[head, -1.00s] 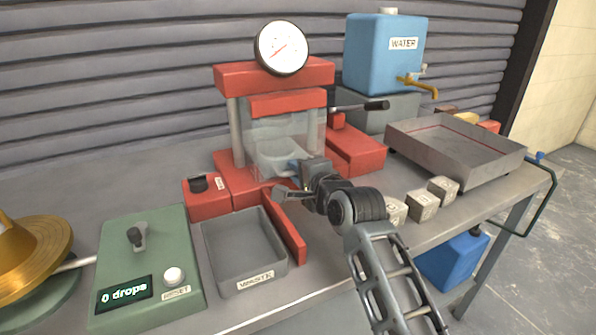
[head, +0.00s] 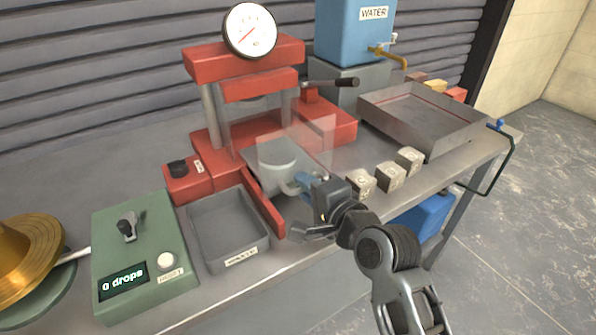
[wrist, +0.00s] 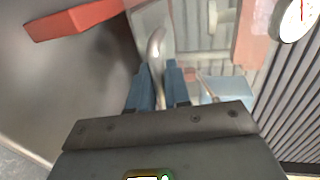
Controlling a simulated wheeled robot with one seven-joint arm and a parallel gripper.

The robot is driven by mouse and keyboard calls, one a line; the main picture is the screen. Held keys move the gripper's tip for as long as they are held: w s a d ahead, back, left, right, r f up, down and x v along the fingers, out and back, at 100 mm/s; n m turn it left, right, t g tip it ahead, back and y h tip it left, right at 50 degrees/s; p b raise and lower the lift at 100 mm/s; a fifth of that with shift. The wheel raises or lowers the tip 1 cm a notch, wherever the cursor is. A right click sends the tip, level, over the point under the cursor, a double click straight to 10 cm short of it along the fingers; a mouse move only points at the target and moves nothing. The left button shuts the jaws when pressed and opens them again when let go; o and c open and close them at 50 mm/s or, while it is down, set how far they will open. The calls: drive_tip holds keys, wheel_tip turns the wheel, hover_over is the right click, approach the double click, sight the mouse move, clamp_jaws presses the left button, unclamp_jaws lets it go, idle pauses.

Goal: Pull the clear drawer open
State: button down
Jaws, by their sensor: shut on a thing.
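The clear drawer (head: 318,140) is a see-through box front at the red press (head: 222,130). It stands out in front of the press posts, toward me. A pale grey cylinder (head: 276,155) shows behind its clear wall. My gripper (head: 302,182) is at the drawer's front with its blue fingertips shut on the drawer's handle. In the wrist view the curved metal handle (wrist: 155,45) runs down between the blue fingers (wrist: 158,88). The fingers hide the handle's lower part.
A grey waste tray (head: 228,225) and a green drop counter (head: 140,255) stand left of my gripper. Several stone cubes (head: 388,177) sit to the right, before a metal tray (head: 425,120). The bench's front edge is close below my gripper.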

drive_tip(key=shift+f, duration=0.1)
drive_tip(key=c, duration=1.3)
unclamp_jaws()
drive_tip(key=v, duration=0.7)
drive_tip(key=shift+s+d+b, duration=0.25)
drive_tip(key=shift+s+b, duration=0.05)
